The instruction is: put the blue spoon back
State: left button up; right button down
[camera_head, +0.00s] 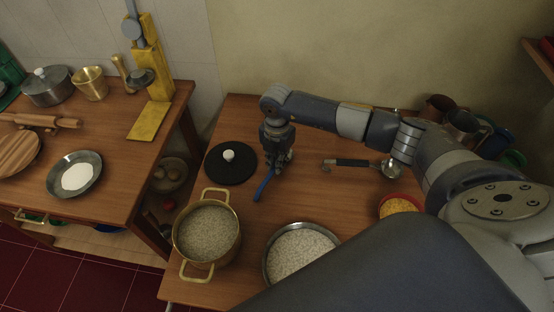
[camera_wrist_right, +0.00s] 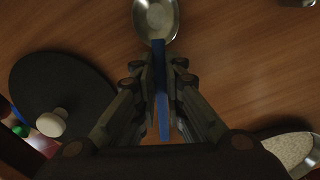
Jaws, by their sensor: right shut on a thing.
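The blue spoon has a blue handle (camera_head: 264,187) and a metal bowl (camera_wrist_right: 156,18), which shows at the top of the wrist view. My right gripper (camera_head: 278,168) points down over the table and is shut on the blue handle; the two fingers also show around it in the wrist view (camera_wrist_right: 160,80). In the head view the handle sticks out to the lower left, and the spoon's bowl is hidden by the gripper. I cannot tell whether the spoon touches the table. My left gripper is not in view.
A black lid (camera_head: 231,171) lies left of the gripper. A brass pot (camera_head: 233,232) and a metal bowl of grain (camera_head: 299,257) stand in front. A dark-handled ladle (camera_head: 351,162) and a red bowl (camera_head: 401,198) lie right.

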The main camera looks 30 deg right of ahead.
jog(key=shift+f, duration=0.15)
jog(key=c, duration=1.7)
grip_release()
notch_tip(320, 180, up, 12)
jog(key=shift+r+b, duration=0.25)
jog(key=shift+b, duration=0.5)
jog(key=shift+f, duration=0.1)
